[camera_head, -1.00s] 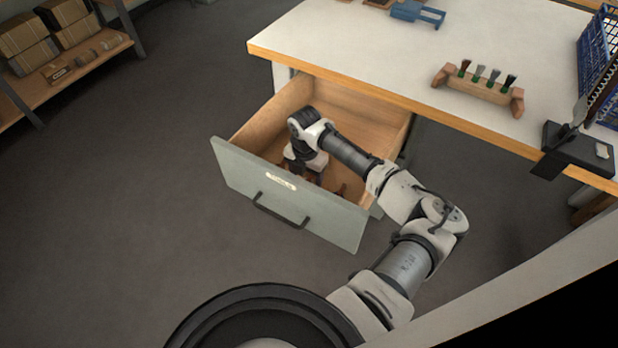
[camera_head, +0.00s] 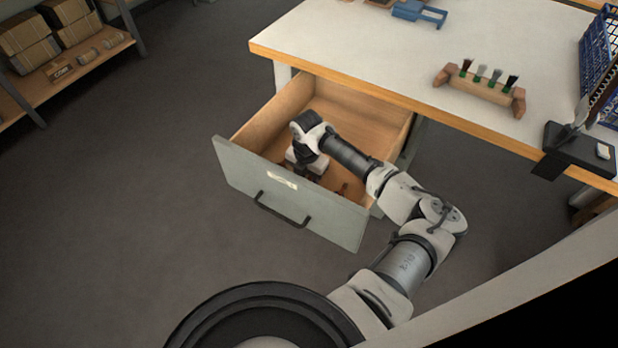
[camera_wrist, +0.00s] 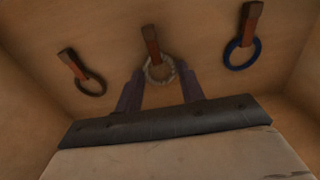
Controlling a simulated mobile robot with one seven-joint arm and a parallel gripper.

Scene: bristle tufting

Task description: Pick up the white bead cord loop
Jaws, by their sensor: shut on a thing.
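The white bead cord loop (camera_wrist: 172,74) shows in the middle of the wrist view, with a reddish-brown tab (camera_wrist: 151,42) at its upper side. My gripper (camera_wrist: 160,76) has one finger on each side of the loop and is shut on it, low in the open drawer. In the head view my gripper (camera_head: 306,168) is inside the drawer (camera_head: 240,168), and my wrist hides the white loop there. A dark brown loop (camera_wrist: 92,90) lies to the left and a blue loop (camera_wrist: 232,62) to the right, both with brown tabs and apart from my fingers.
The drawer walls (camera_wrist: 25,100) stand close on both sides. Above the drawer is the bench top (camera_head: 400,50), with a wooden brush rack (camera_head: 485,92), a black clamped tool (camera_head: 580,148) and a blue crate (camera_head: 597,60). A shelf with boxes (camera_head: 30,50) stands far left.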

